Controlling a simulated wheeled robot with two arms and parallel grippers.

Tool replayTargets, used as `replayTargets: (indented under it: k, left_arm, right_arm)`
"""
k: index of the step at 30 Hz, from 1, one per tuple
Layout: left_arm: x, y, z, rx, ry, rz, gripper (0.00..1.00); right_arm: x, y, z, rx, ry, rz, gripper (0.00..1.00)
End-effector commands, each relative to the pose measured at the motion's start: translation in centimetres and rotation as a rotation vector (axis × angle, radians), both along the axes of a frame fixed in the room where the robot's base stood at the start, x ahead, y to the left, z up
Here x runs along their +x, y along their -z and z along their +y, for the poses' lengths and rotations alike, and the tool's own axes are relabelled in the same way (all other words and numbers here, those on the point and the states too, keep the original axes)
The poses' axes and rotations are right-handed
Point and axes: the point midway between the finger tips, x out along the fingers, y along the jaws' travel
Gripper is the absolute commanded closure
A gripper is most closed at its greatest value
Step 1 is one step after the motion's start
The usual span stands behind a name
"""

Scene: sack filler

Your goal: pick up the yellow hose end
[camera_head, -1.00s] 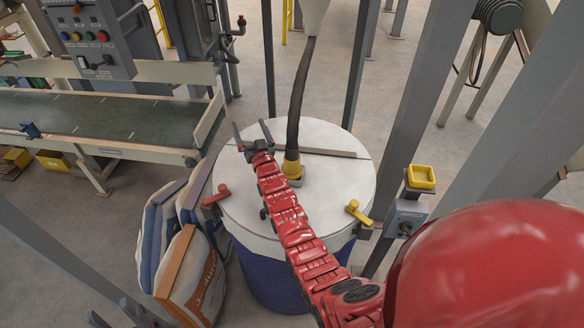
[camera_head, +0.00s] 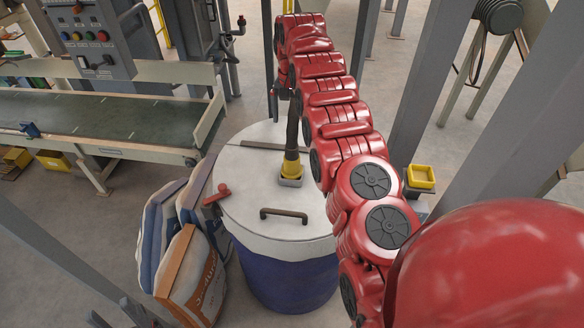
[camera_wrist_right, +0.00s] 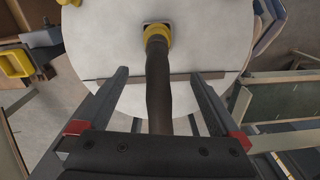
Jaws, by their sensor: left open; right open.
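The yellow hose end (camera_head: 291,169) sits upright in a square fitting on the white drum lid (camera_head: 245,190). It also shows at the top of the right wrist view (camera_wrist_right: 157,34). The dark hose (camera_wrist_right: 159,85) rises from it; my right arm hides its upper part in the head view. My right gripper (camera_wrist_right: 160,73) is open, with the hose between its spread fingers and the yellow end beyond the fingertips. In the head view it is mostly hidden by its arm. My left gripper (camera_head: 115,316) appears only as dark open fingers at the bottom left edge.
The lid carries a brown handle (camera_head: 284,213) and a red clamp (camera_head: 217,193) on its left rim. Filled sacks (camera_head: 180,250) lean left of the drum. A conveyor (camera_head: 100,118) stands at the left. Grey posts and a yellow-topped box (camera_head: 420,177) stand right.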

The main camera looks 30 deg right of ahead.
Motion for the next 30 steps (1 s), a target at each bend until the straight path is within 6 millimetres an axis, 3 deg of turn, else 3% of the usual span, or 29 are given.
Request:
replayTargets:
  k: [5, 18, 22, 24, 30]
  left_arm:
    - [0.0, 1.1, 0.0, 0.000, 0.000, 0.000, 0.50]
    - [0.0, 8.6, 0.0, 0.000, 0.000, 0.000, 0.50]
    - [0.0, 8.8, 0.0, 0.000, 0.000, 0.000, 0.50]
    - [0.0, 7.3, 0.0, 0.000, 0.000, 0.000, 0.50]
    - [0.0, 6.6, 0.0, 0.000, 0.000, 0.000, 0.50]
  right_arm:
    - [-0.7, 0.7, 0.1, 0.008, 0.006, 0.024, 0.00]
    - [-0.5, 8.3, 0.1, 0.005, 0.005, 0.019, 0.00]
    - [-0.6, 10.1, 0.1, 0.007, 0.005, 0.023, 0.00]
    - [-0.5, 10.7, 0.1, 0.007, 0.006, 0.022, 0.00]
    - [-0.6, 12.1, 0.0, 0.006, 0.006, 0.020, 0.00]
